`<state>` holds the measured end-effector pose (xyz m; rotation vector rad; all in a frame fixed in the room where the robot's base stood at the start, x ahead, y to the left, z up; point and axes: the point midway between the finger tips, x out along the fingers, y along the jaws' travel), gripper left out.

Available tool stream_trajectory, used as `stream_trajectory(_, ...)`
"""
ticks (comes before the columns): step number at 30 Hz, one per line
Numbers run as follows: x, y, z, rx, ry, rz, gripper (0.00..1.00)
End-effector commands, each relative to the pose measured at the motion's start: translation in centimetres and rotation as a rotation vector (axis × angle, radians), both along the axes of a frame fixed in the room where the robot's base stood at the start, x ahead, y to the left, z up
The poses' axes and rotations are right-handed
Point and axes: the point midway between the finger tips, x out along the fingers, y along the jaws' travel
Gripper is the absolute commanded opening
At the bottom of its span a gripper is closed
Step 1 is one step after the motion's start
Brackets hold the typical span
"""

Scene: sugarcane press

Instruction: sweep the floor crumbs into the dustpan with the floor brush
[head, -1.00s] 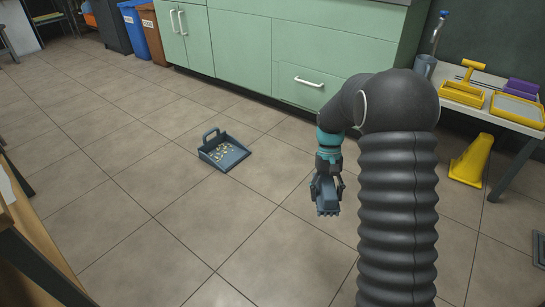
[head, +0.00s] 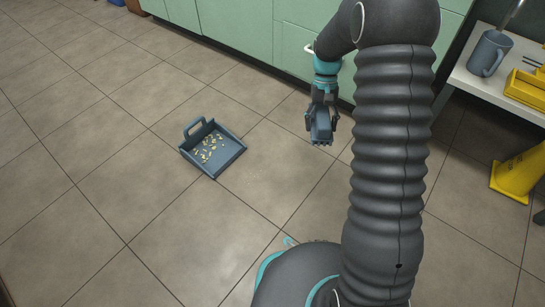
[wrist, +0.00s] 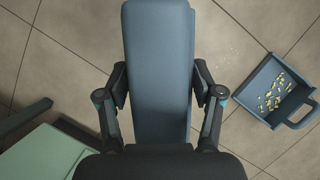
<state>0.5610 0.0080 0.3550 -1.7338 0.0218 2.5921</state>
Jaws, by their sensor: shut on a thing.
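My gripper (head: 322,98) is shut on the blue-grey floor brush (head: 321,127) and holds it over the floor, to the right of the dustpan. In the wrist view the brush (wrist: 159,70) is a long block between the fingers; its bristles are hidden there. The blue-grey dustpan (head: 229,158) lies on the tiles with its handle toward the upper left, apart from the brush. Several yellowish crumbs (head: 209,147) lie inside it. The dustpan (wrist: 264,79) also shows at the right of the wrist view, with faint pale specks (wrist: 229,49) on the floor beside it.
Green cabinets (head: 235,28) stand along the back. A white table (head: 478,86) at the right bears a grey mug (head: 489,54) and a yellow item (head: 527,88). A yellow wet-floor sign (head: 517,172) stands below it.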

Motion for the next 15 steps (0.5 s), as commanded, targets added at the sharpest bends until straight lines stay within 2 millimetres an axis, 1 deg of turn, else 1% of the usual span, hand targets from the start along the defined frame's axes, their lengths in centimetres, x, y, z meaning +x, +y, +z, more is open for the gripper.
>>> stream_trajectory(2, -0.2, 1.5, -1.5, 0.0, 0.008, -0.03, 0.39)
stream_trajectory(4, -0.3, 3.3, -3.5, -0.001, 0.009, -0.077, 0.39)
stream_trajectory(8, -1.2, 7.5, -8.1, -0.003, 0.012, -0.205, 0.39)
stream_trajectory(9, -1.7, 8.8, -9.6, -0.004, 0.014, -0.251, 0.39)
stream_trajectory(11, -2.5, 10.5, -11.7, -0.005, 0.013, -0.32, 0.39)
stream_trajectory(12, -3.1, 11.4, -13.1, -0.006, 0.013, -0.369, 0.39)
stream_trajectory(15, -4.5, 13.2, -16.2, -0.007, 0.012, -0.481, 0.39)
